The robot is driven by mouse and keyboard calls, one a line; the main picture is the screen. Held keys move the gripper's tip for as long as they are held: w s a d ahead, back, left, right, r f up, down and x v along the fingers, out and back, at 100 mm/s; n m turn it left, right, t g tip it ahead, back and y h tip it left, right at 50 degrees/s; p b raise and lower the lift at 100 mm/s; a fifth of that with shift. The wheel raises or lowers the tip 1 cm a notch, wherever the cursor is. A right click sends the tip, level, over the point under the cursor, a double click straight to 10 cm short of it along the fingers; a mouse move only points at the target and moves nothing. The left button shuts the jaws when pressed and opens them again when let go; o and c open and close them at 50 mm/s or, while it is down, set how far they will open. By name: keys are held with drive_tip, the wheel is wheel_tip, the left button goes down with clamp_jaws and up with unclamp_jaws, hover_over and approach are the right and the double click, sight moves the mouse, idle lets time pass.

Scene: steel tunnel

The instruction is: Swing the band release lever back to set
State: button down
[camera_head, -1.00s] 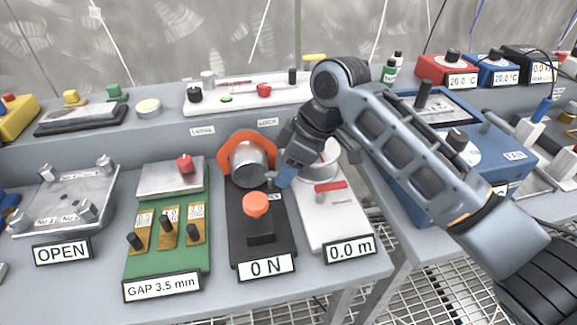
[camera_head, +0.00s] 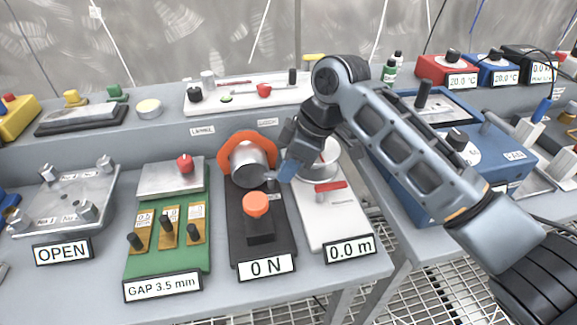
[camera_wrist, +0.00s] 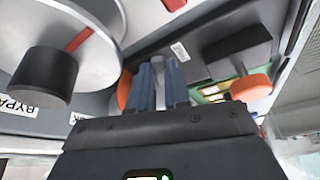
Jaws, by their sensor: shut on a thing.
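The band unit is a black base (camera_head: 240,222) with an orange band (camera_head: 227,150) around a silver cylinder (camera_head: 248,170), an orange round knob (camera_head: 257,205) in front and a "0 N" label. A small silver lever (camera_head: 270,177) shows at the cylinder's right side. My gripper (camera_head: 284,174) is beside it, coming from the right. In the wrist view the two blue fingers of my gripper (camera_wrist: 162,88) are shut on a grey lever bar (camera_wrist: 159,86). The lever's root is mostly hidden by the fingers. The orange band (camera_wrist: 124,92) shows left of the fingers.
Close on the right stands a white unit (camera_head: 335,222) with a dial, a red bar and "0.0 m". A green gap board (camera_head: 190,258) stands on the left. A blue box (camera_head: 490,160) sits at the right. A white panel (camera_head: 240,100) with knobs lies behind.

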drive_tip(key=n, duration=0.1)
drive_tip(key=w+n+g, duration=0.1)
drive_tip(key=n, duration=0.1)
drive_tip(key=n+g+b, duration=0.1)
drive_tip(key=shift+w+a+n, duration=0.1)
drive_tip(key=shift+w+n, duration=0.2)
drive_tip(key=shift+n, duration=0.1)
drive_tip(key=c, duration=1.1)
unclamp_jaws()
drive_tip(key=shift+r, duration=0.1)
drive_tip(key=v, duration=0.7)
drive_tip(key=shift+r, duration=0.3)
